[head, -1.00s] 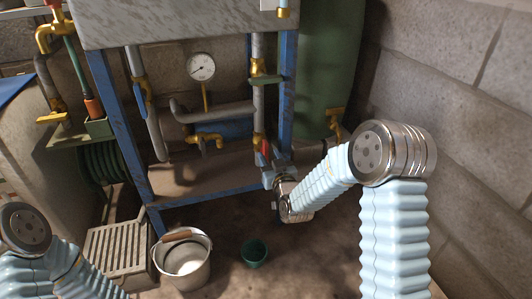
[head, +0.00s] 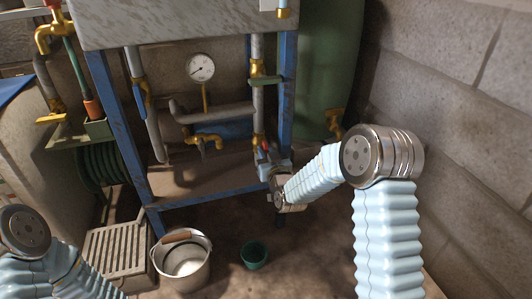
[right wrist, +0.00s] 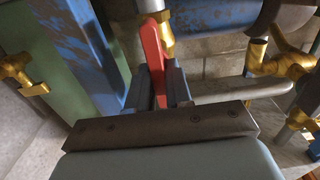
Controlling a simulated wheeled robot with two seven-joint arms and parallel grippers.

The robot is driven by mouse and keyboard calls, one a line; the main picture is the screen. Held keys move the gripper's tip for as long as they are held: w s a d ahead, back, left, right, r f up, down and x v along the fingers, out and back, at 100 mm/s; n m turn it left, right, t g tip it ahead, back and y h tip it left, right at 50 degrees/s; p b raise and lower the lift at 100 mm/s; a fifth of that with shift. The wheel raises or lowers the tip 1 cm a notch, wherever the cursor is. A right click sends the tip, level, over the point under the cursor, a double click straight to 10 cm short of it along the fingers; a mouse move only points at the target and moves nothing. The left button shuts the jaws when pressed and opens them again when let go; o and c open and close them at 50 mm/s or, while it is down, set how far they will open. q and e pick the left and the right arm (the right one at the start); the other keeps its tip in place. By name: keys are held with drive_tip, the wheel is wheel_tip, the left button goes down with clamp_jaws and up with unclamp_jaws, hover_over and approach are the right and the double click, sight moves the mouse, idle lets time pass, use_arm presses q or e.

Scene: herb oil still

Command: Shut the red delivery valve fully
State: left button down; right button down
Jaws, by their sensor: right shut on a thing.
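The red delivery valve has a red lever (right wrist: 153,48) on a brass body (right wrist: 166,46), seen close up in the right wrist view. In the head view the lever (head: 265,146) is a small red patch low on the grey vertical pipe, beside the blue frame leg. My right gripper (right wrist: 159,88) is shut on the lever, with one dark finger on each side of it. In the head view the right gripper (head: 269,159) is small and partly hidden by its own wrist. My left arm shows only at the lower left corner; its gripper is out of view.
A pressure gauge (head: 201,67) and a brass tap (head: 206,141) are left of the valve. A blue frame leg (head: 286,95) and a green tank (head: 325,70) stand close on the right. A metal bucket (head: 182,262) and a green cup (head: 254,254) stand on the floor below.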

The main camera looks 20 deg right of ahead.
drive_tip(key=shift+m, duration=0.3)
drive_tip(key=m, duration=0.4)
drive_tip(key=shift+d+f, duration=0.1)
drive_tip(key=shift+d, duration=0.2)
drive_tip(key=shift+d+f+m, duration=0.1)
drive_tip(key=shift+f+m, duration=0.1)
drive_tip(key=shift+m, duration=2.05)
drive_tip(key=shift+d+f+m, duration=0.1)
drive_tip(key=shift+f+m, duration=0.1)
drive_tip(key=shift+m, duration=2)
drive_tip(key=shift+d+f+m, duration=0.1)
drive_tip(key=shift+f+m, duration=0.1)
drive_tip(key=shift+m, duration=2.35)
drive_tip(key=c, duration=1.1)
unclamp_jaws()
